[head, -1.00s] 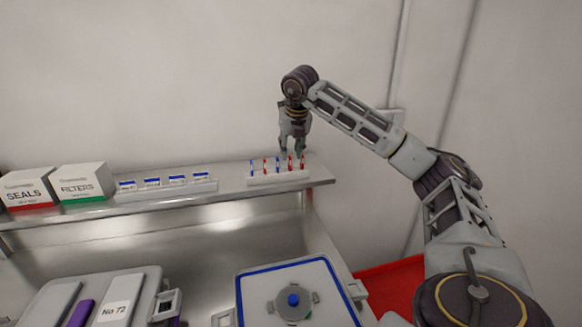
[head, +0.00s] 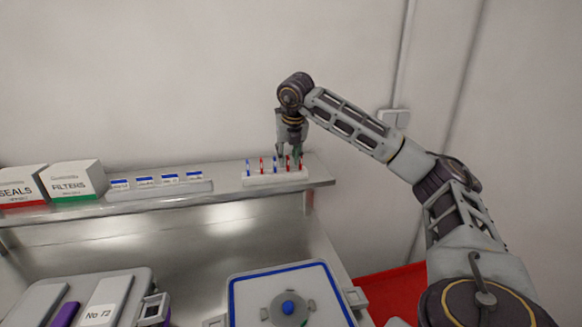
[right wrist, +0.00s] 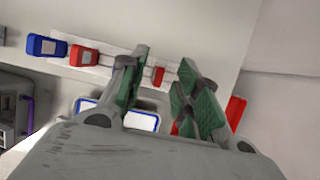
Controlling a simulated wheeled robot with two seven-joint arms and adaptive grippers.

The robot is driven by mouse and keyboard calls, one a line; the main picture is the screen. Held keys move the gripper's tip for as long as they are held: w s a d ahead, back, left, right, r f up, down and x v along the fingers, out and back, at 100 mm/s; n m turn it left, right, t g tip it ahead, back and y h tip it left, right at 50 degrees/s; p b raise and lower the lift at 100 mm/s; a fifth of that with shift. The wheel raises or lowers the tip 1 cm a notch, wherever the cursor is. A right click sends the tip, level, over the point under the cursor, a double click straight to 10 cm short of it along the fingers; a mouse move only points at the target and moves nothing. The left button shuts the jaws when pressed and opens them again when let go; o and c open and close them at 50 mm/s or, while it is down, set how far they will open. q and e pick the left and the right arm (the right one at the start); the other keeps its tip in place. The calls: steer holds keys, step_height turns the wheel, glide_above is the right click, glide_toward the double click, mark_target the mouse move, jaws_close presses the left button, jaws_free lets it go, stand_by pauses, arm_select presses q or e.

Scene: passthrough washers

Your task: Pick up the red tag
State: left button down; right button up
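Several small red and blue tags stand upright in a row in a white rack (head: 262,180) near the right end of the shelf. My right gripper (head: 289,157) is over the right part of this row, fingers pointing down, with its tips at the height of the red tags there. In the right wrist view the green-padded fingers (right wrist: 163,92) are apart. A red tag (right wrist: 158,76) shows in the gap between them, and I cannot tell whether either finger touches it. Another red tag (right wrist: 84,55) and a blue tag (right wrist: 45,45) stand outside the fingers. My left gripper is out of view.
A rack of blue-and-white labelled pieces (head: 160,190) and the SEALS (head: 20,187) and FILTERS (head: 76,181) boxes stand to the left on the shelf. The wall is close behind. Below are a blue-edged case (head: 325,283) and a red surface (head: 385,290).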

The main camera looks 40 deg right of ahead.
steer(key=shift+b+x, duration=0.4)
steer(key=shift+x, duration=0.5)
steer(key=shift+a+r, duration=0.1)
steer(key=shift+a, duration=0.05)
steer(key=shift+c, duration=0.2)
jaws_close()
